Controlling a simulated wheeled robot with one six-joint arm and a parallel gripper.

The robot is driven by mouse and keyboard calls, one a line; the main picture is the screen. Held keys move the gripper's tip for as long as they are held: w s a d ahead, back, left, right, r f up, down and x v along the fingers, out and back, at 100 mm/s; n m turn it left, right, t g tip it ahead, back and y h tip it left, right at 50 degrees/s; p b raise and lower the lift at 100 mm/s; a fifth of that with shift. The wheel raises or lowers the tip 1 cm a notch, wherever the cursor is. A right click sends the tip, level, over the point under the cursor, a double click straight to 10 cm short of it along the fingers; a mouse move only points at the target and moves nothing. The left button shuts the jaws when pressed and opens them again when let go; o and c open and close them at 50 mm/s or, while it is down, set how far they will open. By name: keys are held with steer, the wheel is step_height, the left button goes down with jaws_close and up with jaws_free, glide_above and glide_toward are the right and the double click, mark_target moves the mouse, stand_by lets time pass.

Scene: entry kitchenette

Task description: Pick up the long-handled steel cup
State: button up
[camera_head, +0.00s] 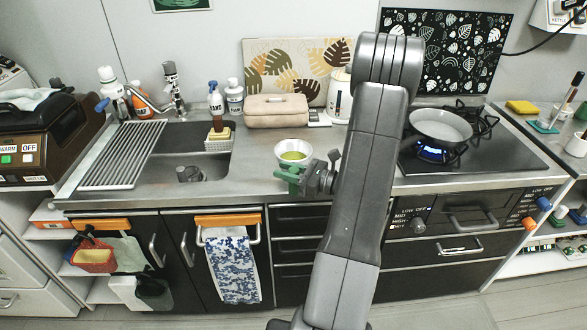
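I cannot make out a long-handled steel cup for certain; my arm hides part of the counter and stove's left side. My gripper (289,179) is at the counter's front edge, just in front of a white bowl (294,151) with green contents. Its green fingers are small and partly overlap one another, so I cannot tell whether they are open or hold anything. Whether they touch the bowl is also unclear.
A grey pan (440,125) sits on the stove over a blue flame. The sink (204,166) and drying rack (123,155) are at left. A beige case (276,111) stands behind the bowl. Bare counter (255,178) lies left of my gripper.

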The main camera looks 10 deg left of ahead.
steer(key=shift+r, duration=0.1)
jaws_close()
step_height(320, 180, up, 10)
stand_by(0.3)
